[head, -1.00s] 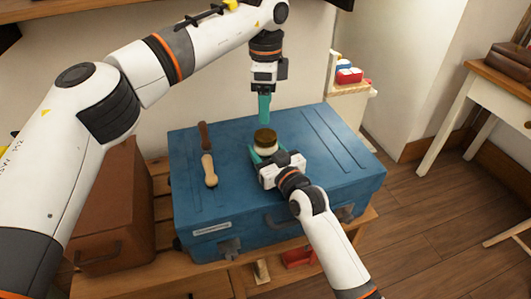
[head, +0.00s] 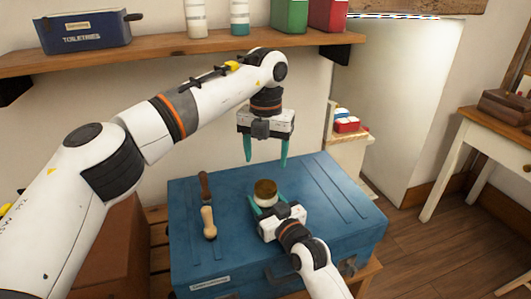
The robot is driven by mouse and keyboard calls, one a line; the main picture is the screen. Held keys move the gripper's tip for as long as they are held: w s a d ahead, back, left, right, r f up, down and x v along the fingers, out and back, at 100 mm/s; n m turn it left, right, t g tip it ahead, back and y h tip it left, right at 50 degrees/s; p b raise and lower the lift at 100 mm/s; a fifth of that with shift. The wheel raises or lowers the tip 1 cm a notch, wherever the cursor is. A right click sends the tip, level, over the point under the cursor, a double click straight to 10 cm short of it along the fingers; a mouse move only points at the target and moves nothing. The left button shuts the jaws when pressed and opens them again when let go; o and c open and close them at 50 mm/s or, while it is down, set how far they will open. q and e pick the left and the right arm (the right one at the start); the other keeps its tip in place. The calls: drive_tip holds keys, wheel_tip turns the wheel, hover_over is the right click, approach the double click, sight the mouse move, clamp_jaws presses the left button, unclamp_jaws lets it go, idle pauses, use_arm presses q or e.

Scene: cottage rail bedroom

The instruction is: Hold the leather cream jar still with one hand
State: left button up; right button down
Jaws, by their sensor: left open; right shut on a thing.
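The leather cream jar (head: 265,188) stands upright on the blue trunk (head: 333,215); it has a brown lid and a pale body. My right gripper (head: 266,204) is shut on the jar from the front, its teal fingers on either side. The gripper hides the lower front of the jar. My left gripper (head: 266,161) is open and empty, pointing down above and behind the jar, its teal fingers spread apart and clear of the lid.
A shelf (head: 190,55) with a toiletries box (head: 85,32) runs above. The trunk's right side is clear.

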sight(266, 185)
use_arm(q)
drive_tip(key=m, duration=0.8)
drive_tip(key=shift+m, duration=0.4)
drive_tip(key=m, duration=1.2)
drive_tip(key=shift+m, duration=0.3)
drive_tip(key=m, duration=1.1)
drive_tip(key=shift+f+m, duration=0.35)
drive_tip(key=shift+m, duration=0.15)
wheel_tip(266, 185, down, 7)
drive_tip(key=shift+f, duration=0.15)
